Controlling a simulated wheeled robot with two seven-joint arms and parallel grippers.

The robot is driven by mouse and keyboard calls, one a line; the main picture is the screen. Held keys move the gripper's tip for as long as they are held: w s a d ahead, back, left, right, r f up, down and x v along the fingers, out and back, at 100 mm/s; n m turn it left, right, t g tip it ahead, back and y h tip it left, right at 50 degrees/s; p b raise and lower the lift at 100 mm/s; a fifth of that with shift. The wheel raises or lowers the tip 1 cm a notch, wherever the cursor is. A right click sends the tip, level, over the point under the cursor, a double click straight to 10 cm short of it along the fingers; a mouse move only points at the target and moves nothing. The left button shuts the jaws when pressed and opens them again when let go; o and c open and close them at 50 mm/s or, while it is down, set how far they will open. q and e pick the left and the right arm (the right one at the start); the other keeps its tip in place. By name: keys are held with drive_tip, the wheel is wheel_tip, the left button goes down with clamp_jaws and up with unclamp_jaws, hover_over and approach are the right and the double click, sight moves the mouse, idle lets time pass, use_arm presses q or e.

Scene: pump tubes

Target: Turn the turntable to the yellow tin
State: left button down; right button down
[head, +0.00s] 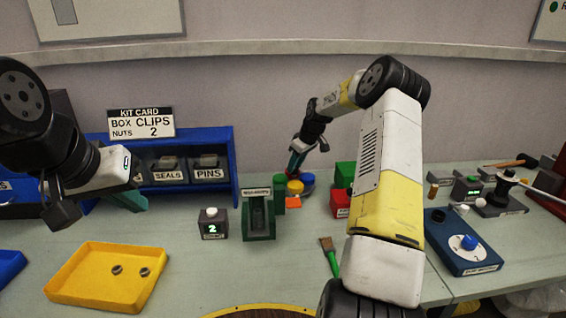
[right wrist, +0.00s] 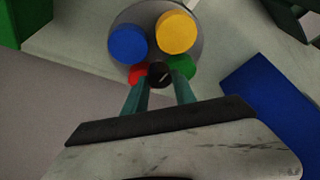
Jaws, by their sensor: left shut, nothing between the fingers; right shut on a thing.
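The turntable (right wrist: 151,14) is a grey disc carrying a yellow tin (right wrist: 176,33), a blue tin (right wrist: 128,44), a red tin (right wrist: 137,73) and a green tin (right wrist: 183,67). In the head view the yellow tin (head: 295,187) and blue tin (head: 307,181) show beside my right gripper (head: 292,172). In the right wrist view its teal fingers (right wrist: 158,88) are shut on a black knob (right wrist: 159,71) with a white mark, between the red and green tins. The fingers partly hide those two tins. My left gripper (head: 134,203) is shut and empty before the blue shelf.
A blue shelf (head: 232,168) with labelled bins stands at the back left. A yellow tray (head: 80,285) holds two nuts. A counter box (head: 212,224), a dark green fixture (head: 258,220) and a brush (head: 330,258) lie in front. A blue dial box (head: 465,255) stands right of my right arm.

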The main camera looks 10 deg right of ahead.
sight(301, 180)
idle(0.5)
drive_tip(key=c, duration=1)
unclamp_jaws()
drive_tip(key=shift+v, duration=3.9)
